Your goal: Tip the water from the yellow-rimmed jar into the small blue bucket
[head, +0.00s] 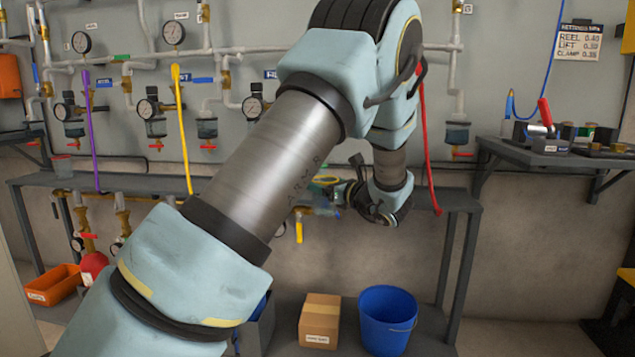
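The yellow-rimmed jar (326,181) shows as a yellow ring with a bluish clear body just left of my gripper, in front of the pipework. My forearm hides part of it, and its water cannot be made out. My gripper (348,188) is dark and points left at the jar, at bench height. Its fingers overlap the jar's right side, but whether they close on it is not clear. The blue bucket (388,322) stands upright on the low shelf, below my gripper and slightly right, well apart from the jar. Its inside looks empty.
A cardboard box (320,318) stands just left of the bucket. A dark bench (450,199) runs above the shelf, its right leg beside the bucket. A red hose (426,140) hangs close right of my wrist. Gauges and pipes line the wall. An orange bin (53,286) sits at left.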

